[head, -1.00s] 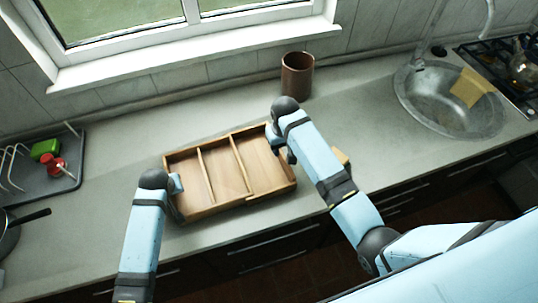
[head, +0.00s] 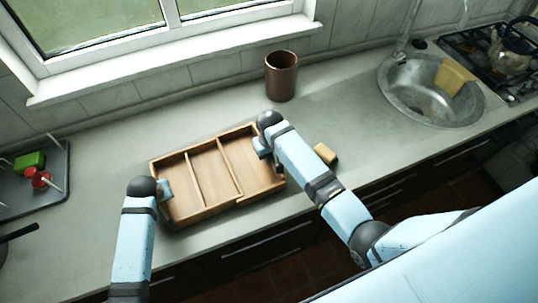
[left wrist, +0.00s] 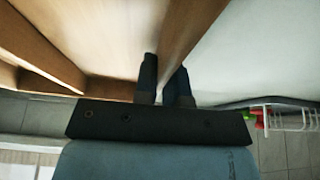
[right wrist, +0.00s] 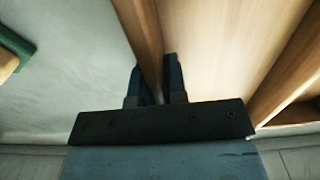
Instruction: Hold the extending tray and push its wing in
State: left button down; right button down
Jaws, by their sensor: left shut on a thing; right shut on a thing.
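The extending tray (head: 192,212) is a wooden box lying on the counter, with two dividers making three compartments. Its wing (head: 262,192) is the right-hand part; a step shows in the front wall where it meets the body. My left gripper (head: 166,189) is shut on the tray's left wall; in the left wrist view its fingers (left wrist: 164,80) straddle the wall. My right gripper (head: 262,148) is shut on the wing's right wall; in the right wrist view its fingers (right wrist: 155,85) straddle that wall. The right hand hides part of that wall in the head view.
A brown cup (head: 281,76) stands behind the tray. A yellow sponge (head: 326,153) lies to the right, close to my right forearm. A sink (head: 430,105) is at the far right and a dish rack (head: 45,195) at the left. The counter's front edge is close to the tray.

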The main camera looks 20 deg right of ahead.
aim_at(247, 170)
jog(key=a, duration=0.8)
jog(key=shift+s+a, duration=0.2)
jog(key=shift+a, duration=0.05)
jog(key=c, duration=1.2)
grip_release()
jog(key=shift+o, duration=0.2)
jog(key=shift+r, duration=0.1)
notch_tip(247, 170, up, 12)
